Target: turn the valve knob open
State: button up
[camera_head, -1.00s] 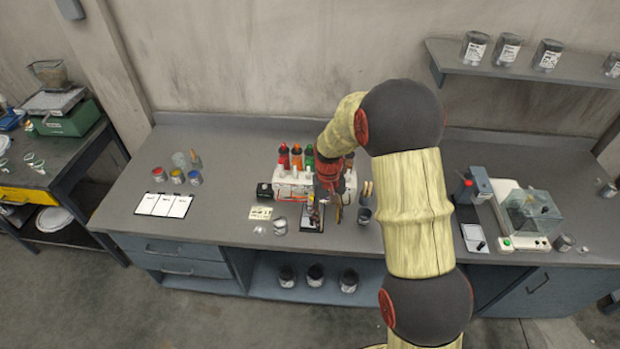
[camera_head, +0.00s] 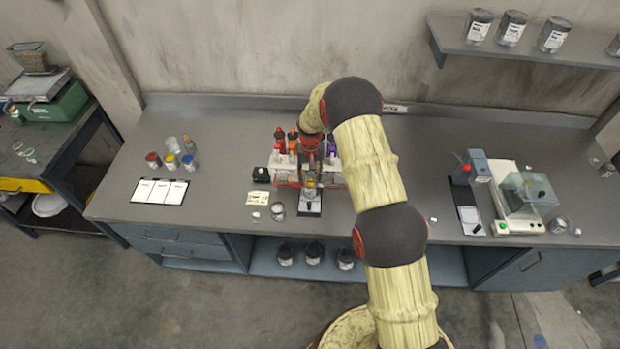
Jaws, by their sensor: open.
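The dispenser (camera_head: 285,168) is a white unit with red trim, carrying red, orange and purple bottles, and stands near the middle of the bench. My gripper (camera_head: 311,178) is at the front of the dispenser, pointing down, open. Its fingers are small and dark in this view and I cannot tell whether they touch anything. The valve knob cannot be made out; it may be hidden behind my gripper or arm. My arm also covers the right end of the dispenser. Just below my gripper is a dark-edged plate with a light top (camera_head: 310,205).
A small glass jar (camera_head: 277,210) and a pale card (camera_head: 258,198) lie left of my gripper. Paint cans and a white chart (camera_head: 160,191) are further left. A balance (camera_head: 522,195) is at the right. The bench's left middle is free.

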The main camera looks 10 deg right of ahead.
jog(key=shift+f, duration=1.05)
jog(key=shift+c, duration=1.1)
jog(key=c, duration=0.8)
grip_shut()
